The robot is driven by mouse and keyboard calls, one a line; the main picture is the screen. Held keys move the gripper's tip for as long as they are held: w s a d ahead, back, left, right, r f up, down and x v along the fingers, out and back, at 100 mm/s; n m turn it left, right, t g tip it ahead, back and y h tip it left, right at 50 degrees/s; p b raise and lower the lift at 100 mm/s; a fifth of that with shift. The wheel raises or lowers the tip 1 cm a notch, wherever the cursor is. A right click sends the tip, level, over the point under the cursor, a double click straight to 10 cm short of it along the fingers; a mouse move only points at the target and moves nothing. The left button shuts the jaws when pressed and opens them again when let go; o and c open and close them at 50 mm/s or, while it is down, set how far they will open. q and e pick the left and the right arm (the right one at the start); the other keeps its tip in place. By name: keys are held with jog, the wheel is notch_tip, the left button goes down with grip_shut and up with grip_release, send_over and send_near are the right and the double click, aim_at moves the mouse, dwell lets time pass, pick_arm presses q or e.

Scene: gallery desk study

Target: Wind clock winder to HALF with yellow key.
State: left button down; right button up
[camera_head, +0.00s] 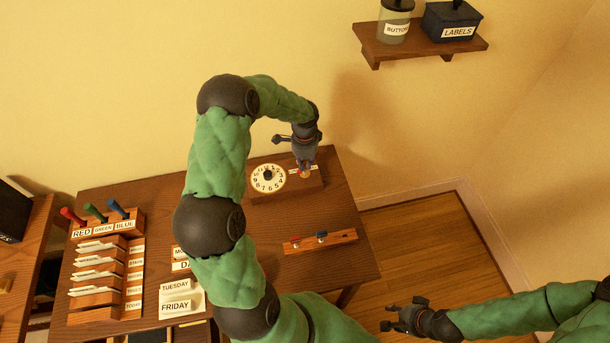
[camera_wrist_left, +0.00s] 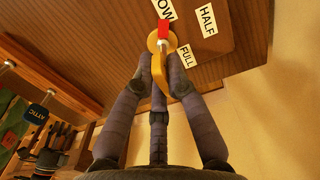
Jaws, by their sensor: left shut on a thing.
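The clock (camera_head: 287,192) is a wooden block with a round white dial (camera_head: 258,183), standing at the back right of the desk. My left gripper (camera_head: 304,168) is over the clock's right part. In the left wrist view the left gripper (camera_wrist_left: 160,70) is shut on the yellow key (camera_wrist_left: 161,42), whose round end sits at the winder face. A red mark (camera_wrist_left: 163,26) at the key points toward the LOW label (camera_wrist_left: 164,8). The HALF label (camera_wrist_left: 207,20) and FULL label (camera_wrist_left: 187,56) lie to the right. My right gripper (camera_head: 405,318) is open and empty, right of the desk.
A wooden bar (camera_head: 340,238) with a red and a blue piece lies in front of the clock. A letter rack (camera_head: 92,312) and day cards (camera_head: 181,299) are at left. A wall shelf (camera_head: 423,48) holds two containers. The desk (camera_head: 340,192) is bare right of the clock.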

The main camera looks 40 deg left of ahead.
pick_arm(q)
jog(key=shift+s, duration=0.15)
dwell(0.3)
jog(key=shift+m+p, duration=0.3)
jog(key=shift+p, duration=0.05)
jog(key=shift+m+p, duration=0.55)
jog(key=shift+m, duration=0.65)
jog(key=shift+m+p, duration=0.8)
jog(key=shift+m, duration=0.7)
jog(key=shift+d+f, duration=0.1)
